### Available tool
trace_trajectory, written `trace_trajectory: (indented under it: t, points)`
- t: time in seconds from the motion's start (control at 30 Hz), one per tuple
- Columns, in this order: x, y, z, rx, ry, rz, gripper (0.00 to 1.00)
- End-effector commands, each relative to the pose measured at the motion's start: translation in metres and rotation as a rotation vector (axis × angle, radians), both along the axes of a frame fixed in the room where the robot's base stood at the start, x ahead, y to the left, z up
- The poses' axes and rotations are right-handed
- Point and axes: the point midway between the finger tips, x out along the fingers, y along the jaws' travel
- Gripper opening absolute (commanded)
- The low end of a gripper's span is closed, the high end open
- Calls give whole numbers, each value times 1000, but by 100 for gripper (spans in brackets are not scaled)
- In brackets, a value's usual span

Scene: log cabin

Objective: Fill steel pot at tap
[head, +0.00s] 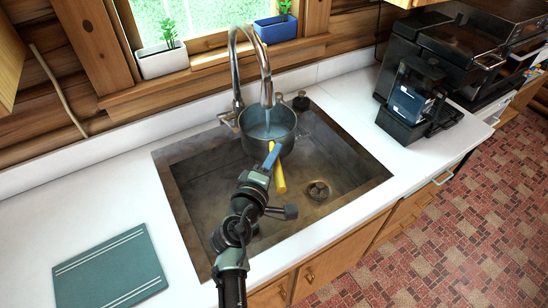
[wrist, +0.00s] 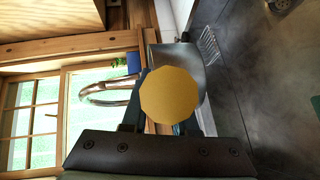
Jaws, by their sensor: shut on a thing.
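The steel pot (head: 283,146) hangs in the sink under the curved tap (head: 265,68). Its open top faces up, and the spout ends over its opening. A thin bluish stream shows below the spout, and the inside looks blue with water; the level is hard to judge. My gripper (head: 271,157) is shut on the pot's yellow handle (head: 279,178), which points toward me. In the wrist view the round handle end (wrist: 169,94) sits between the fingers and hides much of the pot (wrist: 183,62).
The sink (head: 320,160) has free room at its right, around the drain (head: 318,191). A teal board (head: 110,268) lies on the counter at left. A black coffee machine (head: 412,105) stands at right. Two planters, white (head: 162,60) and blue (head: 275,29), stand on the sill.

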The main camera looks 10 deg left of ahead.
Motion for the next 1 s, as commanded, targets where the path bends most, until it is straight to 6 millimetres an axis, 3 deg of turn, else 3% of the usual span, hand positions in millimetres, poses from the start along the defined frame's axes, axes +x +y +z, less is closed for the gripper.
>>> trace_trajectory:
  t: [0.47, 1.0]
  points:
    - [-2, 1, 5, 1, -10, 3, 0]
    - [-66, -3, 6, 1, -11, 3, 0]
